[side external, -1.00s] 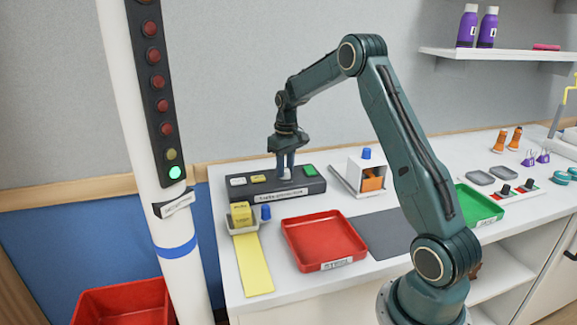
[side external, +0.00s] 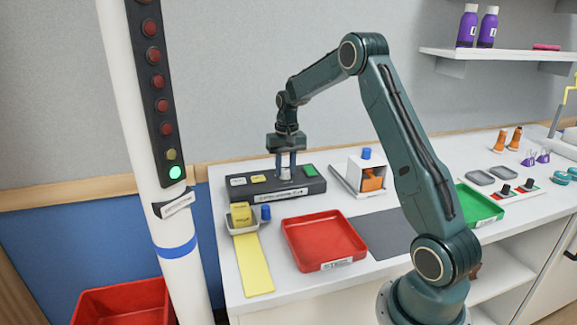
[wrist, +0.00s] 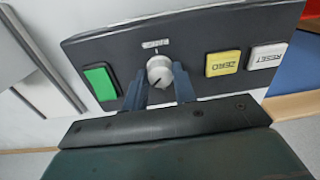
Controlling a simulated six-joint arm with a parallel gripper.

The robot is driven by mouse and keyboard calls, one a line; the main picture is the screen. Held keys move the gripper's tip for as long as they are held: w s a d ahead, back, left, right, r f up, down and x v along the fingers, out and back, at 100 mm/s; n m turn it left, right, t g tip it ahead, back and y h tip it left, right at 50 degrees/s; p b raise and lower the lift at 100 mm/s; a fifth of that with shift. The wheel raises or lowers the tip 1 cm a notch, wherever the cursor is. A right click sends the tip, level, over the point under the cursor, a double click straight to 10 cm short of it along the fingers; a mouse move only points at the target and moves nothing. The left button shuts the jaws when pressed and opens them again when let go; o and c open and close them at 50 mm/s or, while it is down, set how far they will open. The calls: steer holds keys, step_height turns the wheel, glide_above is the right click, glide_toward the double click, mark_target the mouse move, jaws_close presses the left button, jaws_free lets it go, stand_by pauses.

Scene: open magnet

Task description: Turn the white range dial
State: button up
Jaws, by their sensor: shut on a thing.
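The white range dial (wrist: 159,70) sits on a dark control panel (wrist: 120,55), between a green button and a yellow button. My gripper (wrist: 160,85) is shut on the dial, with one finger on each side. In the side view my gripper (side external: 286,165) points straight down over the panel (side external: 309,190), and the dial (side external: 285,175) shows pale between the fingers.
The panel also carries a green button (wrist: 101,82), a yellow ZERO button (wrist: 223,63) and a white RESET button (wrist: 267,55). A red tray (side external: 325,262) and a small tray with a yellow block (side external: 241,213) stand in front. A white holder (side external: 350,178) is right of the panel.

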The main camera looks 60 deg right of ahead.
mark_target(287, 169)
steer(key=shift+r, duration=0.1)
steer(key=o, duration=1)
step_height(287, 169, up, 14)
steer(key=shift+s+d, duration=0.15)
steer(key=shift+d, duration=0.05)
stand_by(0.3)
